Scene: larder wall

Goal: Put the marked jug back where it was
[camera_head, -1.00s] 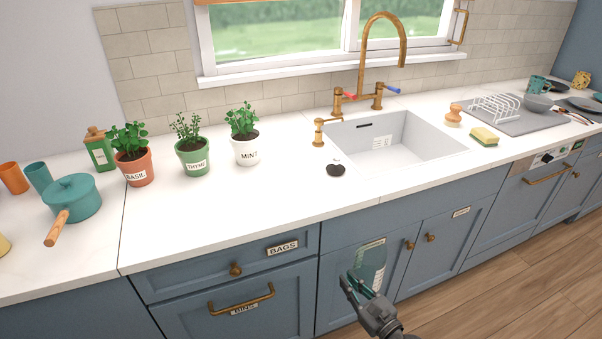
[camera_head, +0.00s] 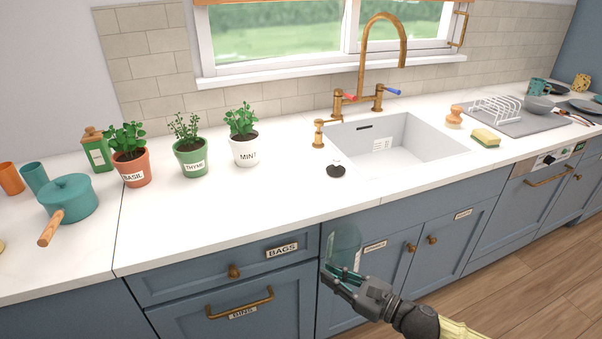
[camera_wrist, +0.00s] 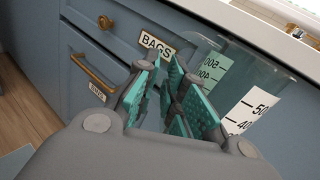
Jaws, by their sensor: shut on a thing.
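The marked jug (camera_head: 346,240) is clear, bluish and see-through. It hangs in front of the cupboard door below the sink, beneath the counter edge. In the wrist view the jug (camera_wrist: 270,78) fills the upper right, with a white scale strip and a greenish scale strip bearing numbers. My gripper (camera_head: 341,276) is shut on the jug, at its lower left side in the head view. In the wrist view the teal finger pads (camera_wrist: 180,85) are close together at the jug's left side. The exact part gripped is hard to make out.
The white counter (camera_head: 230,210) is clear between the herb pots and the sink (camera_head: 400,145). Pots of basil (camera_head: 132,168), thyme (camera_head: 192,157) and mint (camera_head: 244,150) stand at the back. A teal saucepan (camera_head: 70,200) stands left. A small dark-and-white item (camera_head: 336,170) lies by the sink.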

